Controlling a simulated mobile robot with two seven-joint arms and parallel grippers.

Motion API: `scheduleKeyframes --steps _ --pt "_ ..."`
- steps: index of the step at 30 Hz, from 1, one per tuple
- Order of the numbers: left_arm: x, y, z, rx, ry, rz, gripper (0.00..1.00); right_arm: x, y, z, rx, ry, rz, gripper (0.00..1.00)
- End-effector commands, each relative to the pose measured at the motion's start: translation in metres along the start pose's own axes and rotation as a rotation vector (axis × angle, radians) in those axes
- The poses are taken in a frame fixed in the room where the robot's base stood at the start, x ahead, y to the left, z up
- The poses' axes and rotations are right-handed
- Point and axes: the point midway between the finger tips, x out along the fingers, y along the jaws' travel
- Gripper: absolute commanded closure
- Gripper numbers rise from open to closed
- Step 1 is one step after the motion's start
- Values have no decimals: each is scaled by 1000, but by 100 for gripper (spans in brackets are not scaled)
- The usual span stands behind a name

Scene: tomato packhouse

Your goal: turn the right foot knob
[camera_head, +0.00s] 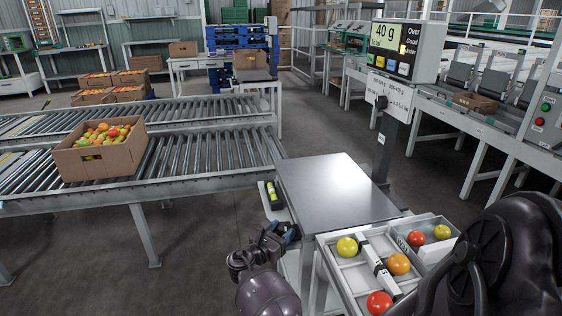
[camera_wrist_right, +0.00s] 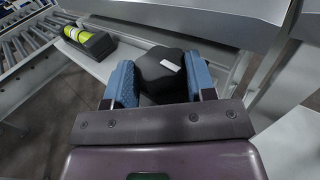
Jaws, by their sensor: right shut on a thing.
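The right foot knob (camera_wrist_right: 165,70) is black and lobed, with a white mark on top, in the middle of the right wrist view. My right gripper (camera_wrist_right: 158,84) is shut on it, one blue finger pad on each side. In the head view my right gripper (camera_head: 283,235) is at the near left corner of the bench scale's steel platform (camera_head: 338,184); I cannot make out the knob there. The scale's display (camera_head: 397,40) reads 40 g, with a lamp lit by "Under". A black level holder with a yellow-green vial (camera_head: 271,191) is left of the platform; the vial also shows in the right wrist view (camera_wrist_right: 84,39). My left gripper is out of view.
A divided tray (camera_head: 338,276) with several tomatoes stands near the platform's front edge, close to my arm. A roller conveyor (camera_head: 210,152) carries a cardboard box (camera_head: 112,162) of tomatoes on the left. The scale's column (camera_head: 387,145) rises behind the platform. The platform is empty.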

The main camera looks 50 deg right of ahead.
Motion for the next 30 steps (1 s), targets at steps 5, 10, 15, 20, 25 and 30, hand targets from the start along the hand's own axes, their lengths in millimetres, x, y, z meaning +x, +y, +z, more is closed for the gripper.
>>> scheduleKeyframes --steps 5,10,15,20,25,30 --pt "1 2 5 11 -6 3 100 0 2 -4 -5 1 -134 73" --pt "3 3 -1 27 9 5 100 1 5 -4 -6 0 -282 73" --pt "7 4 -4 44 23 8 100 2 7 -4 -7 -1 -419 73" --pt "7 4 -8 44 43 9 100 3 8 -4 -6 0 -527 73" --pt "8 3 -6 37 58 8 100 3 9 -4 -6 0 -609 73" --pt "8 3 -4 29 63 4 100 4 9 -3 -5 1 -658 73"
